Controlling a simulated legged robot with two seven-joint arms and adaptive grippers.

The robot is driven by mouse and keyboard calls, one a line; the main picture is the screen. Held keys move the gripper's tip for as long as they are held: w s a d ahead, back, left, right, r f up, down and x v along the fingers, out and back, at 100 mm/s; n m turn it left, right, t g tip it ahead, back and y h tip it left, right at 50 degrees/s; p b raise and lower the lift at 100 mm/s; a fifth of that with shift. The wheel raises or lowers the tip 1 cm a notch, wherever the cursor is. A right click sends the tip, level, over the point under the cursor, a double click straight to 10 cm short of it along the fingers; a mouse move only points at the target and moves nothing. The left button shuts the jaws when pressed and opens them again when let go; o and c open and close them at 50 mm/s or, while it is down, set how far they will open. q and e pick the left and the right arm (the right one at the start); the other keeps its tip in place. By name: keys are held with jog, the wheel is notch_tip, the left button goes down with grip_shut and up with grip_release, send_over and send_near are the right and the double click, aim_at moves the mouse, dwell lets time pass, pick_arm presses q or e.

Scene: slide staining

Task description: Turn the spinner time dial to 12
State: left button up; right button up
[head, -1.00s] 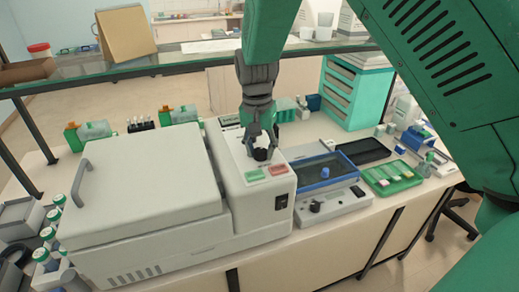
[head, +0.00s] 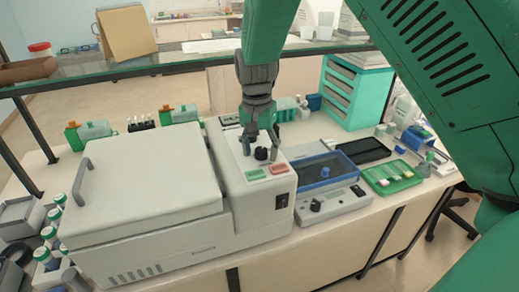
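The spinner (head: 150,185) is a large white machine with a closed lid on the left part of the bench. Its control panel on the right side carries a black dial (head: 262,154), a green button (head: 256,175) and a red button (head: 279,169). My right gripper (head: 260,147) points down over the dial, with its fingers spread on either side of it. I cannot tell whether the fingers touch the dial. The dial's numbers are too small to read. My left gripper is not in view.
Right of the spinner stands a device with a blue-framed glass top (head: 322,172) and a black knob (head: 316,205). A green slide tray (head: 391,176), a black tray (head: 363,150) and a teal drawer unit (head: 352,92) stand farther right. A glass shelf (head: 170,66) crosses behind.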

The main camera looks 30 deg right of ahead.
aim_at(258, 148)
jog(key=shift+r, duration=0.1)
jog(key=shift+w+r, duration=0.1)
jog(key=shift+r, duration=0.15)
notch_tip(258, 148, up, 11)
jog(key=shift+w+a, duration=0.15)
jog(key=shift+w, duration=0.1)
dwell(0.4)
